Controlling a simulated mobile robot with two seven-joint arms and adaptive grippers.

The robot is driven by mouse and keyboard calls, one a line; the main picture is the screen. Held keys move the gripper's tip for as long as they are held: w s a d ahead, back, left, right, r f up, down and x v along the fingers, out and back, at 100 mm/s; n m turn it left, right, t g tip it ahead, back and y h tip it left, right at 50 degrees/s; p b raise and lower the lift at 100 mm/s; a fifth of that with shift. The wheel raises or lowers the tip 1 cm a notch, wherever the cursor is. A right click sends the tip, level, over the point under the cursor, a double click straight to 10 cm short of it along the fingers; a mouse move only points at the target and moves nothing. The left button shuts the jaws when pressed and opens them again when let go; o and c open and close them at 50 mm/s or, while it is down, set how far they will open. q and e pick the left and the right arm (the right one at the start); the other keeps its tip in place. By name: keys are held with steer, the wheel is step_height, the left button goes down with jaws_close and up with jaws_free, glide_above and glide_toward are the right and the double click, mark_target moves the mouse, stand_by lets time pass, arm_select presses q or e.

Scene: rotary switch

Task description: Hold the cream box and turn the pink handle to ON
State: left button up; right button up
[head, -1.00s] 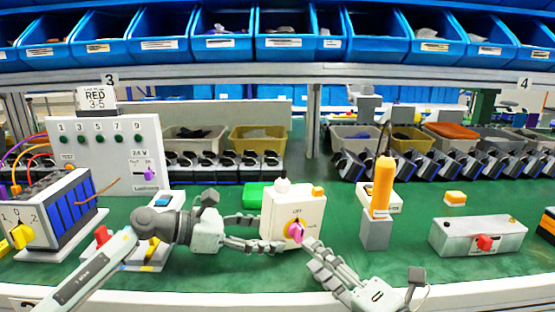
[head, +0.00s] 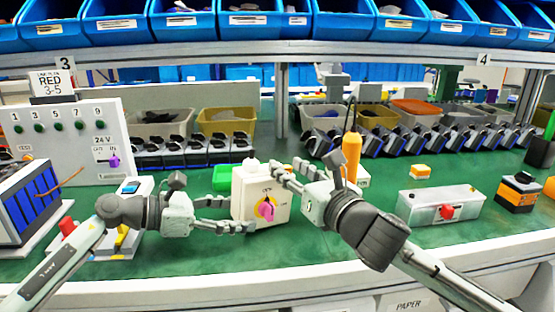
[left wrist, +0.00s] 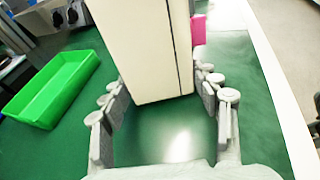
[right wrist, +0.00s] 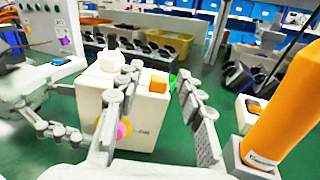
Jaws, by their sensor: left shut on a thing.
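The cream box (head: 248,190) stands upright on the green bench, its front towards me. The pink handle (head: 265,209) sits on a yellow dial on that front, with small lettering above and to its right. My left gripper (head: 240,212) is shut on the box from the left; the left wrist view shows the box (left wrist: 140,45) between its fingers. My right gripper (head: 287,168) is open and empty at the box's upper right, its fingers apart. In the right wrist view one finger partly covers the handle (right wrist: 123,130). I cannot read the handle's exact angle.
An orange screwdriver (head: 350,155) stands upright in a holder right of my right gripper. A grey box with a red knob (head: 446,212) lies further right. A green tray (left wrist: 55,90) is behind the cream box. A white panel (head: 70,140) stands at left. The bench front is clear.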

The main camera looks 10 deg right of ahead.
steer(key=x, duration=0.5)
steer(key=shift+w+a, duration=0.1)
jaws_close()
steer(key=shift+r, duration=0.1)
stand_by(0.3)
